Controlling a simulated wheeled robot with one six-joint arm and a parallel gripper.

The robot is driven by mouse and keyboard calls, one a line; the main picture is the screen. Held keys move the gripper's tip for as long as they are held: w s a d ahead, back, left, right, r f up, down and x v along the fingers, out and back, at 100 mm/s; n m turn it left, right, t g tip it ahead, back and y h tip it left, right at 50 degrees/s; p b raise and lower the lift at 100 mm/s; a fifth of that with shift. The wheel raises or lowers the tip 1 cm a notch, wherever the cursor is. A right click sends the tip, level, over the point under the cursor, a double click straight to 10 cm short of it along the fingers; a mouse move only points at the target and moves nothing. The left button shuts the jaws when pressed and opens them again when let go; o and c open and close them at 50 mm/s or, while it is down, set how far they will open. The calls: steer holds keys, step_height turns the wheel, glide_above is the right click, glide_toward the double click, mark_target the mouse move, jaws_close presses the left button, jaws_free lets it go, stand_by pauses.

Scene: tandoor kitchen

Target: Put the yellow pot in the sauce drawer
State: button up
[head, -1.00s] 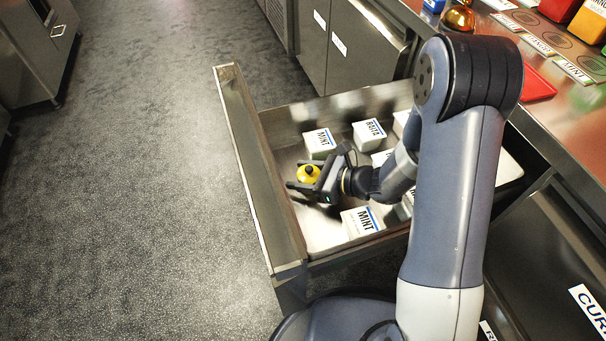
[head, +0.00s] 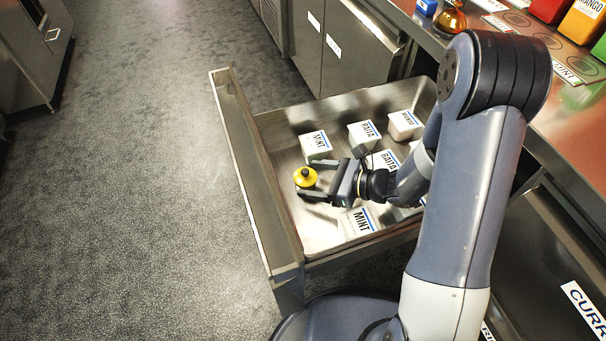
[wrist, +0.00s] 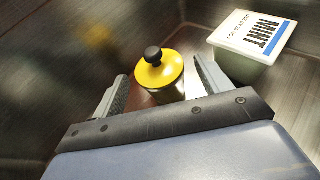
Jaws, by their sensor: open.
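The yellow pot (head: 306,178) has a yellow lid with a black knob and stands inside the open sauce drawer (head: 240,165), near the drawer's front wall. It also shows in the wrist view (wrist: 160,75), upright, just beyond my fingertips. My gripper (head: 318,180) is open, low in the drawer, with its fingers pointing at the pot. In the wrist view my fingers (wrist: 160,88) are spread, one to each side of the pot's near part, with gaps and no visible contact. The pot's lower body is partly hidden in the head view.
White tubs share the drawer: a mint tub (head: 316,145) behind the pot, another mint tub (head: 357,222) near my gripper, and raita tubs (head: 364,133) and a mango tub (head: 404,125) farther right. The counter (head: 560,125) with bottles is at right. Floor left of the drawer is clear.

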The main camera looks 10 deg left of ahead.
mark_target(313, 179)
steer(key=shift+v, duration=1.55)
